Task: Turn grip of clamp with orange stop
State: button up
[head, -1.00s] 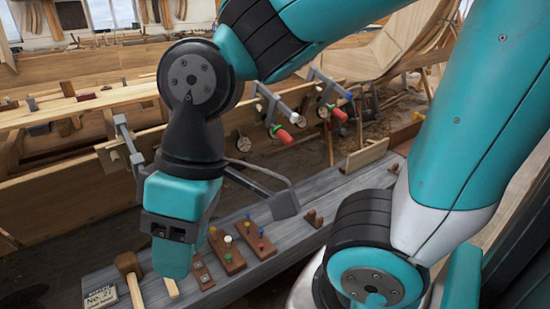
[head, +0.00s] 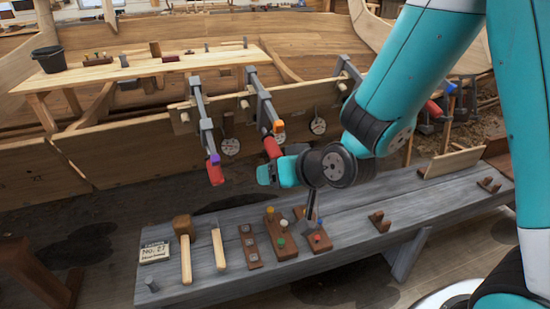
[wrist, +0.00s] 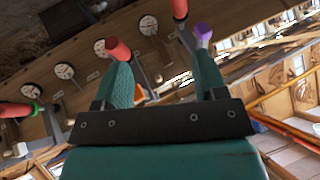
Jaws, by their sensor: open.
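The clamp with the orange stop (head: 279,126) hangs on the hull plank in the head view, its red grip (head: 272,147) pointing down toward me. My gripper (head: 265,173) is open just below that grip. In the wrist view, my two fingers (wrist: 160,60) are spread apart. A red grip (wrist: 117,48) shows at the left fingertip, and a bit of orange stop (wrist: 140,92) shows beside that finger, partly hidden. The grip does not look enclosed by the fingers; contact cannot be told. A purple stop (wrist: 202,32) appears at the right fingertip.
The clamp with the purple stop (head: 214,160) hangs close on the left. A blue-stop clamp (head: 447,88) is farther right, behind my arm. The grey bench (head: 345,222) below holds a mallet (head: 183,228), peg blocks and a No. 27 sign (head: 154,252).

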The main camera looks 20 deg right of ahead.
aim_at(274, 153)
jog(key=w+d+f+m+t+h+b, duration=0.1)
jog(key=w+d+f+t+h+b, duration=0.15)
jog(key=d+f+t, duration=0.5)
jog(key=shift+t, duration=0.35)
jog(key=w+a+p, duration=0.1)
jog(key=w, duration=0.4)
jog(key=w+a, duration=0.1)
jog(key=w, duration=0.3)
jog(key=w+p, duration=0.1)
jog(key=w, duration=0.4)
jog(key=shift+w+a+p, duration=0.35)
jog(key=shift+a, duration=0.05)
jog(key=shift+w+a+f+p, duration=0.1)
jog(key=shift+w+f+p, duration=0.25)
jog(key=shift+w, duration=0.25)
jog(key=c, duration=0.9)
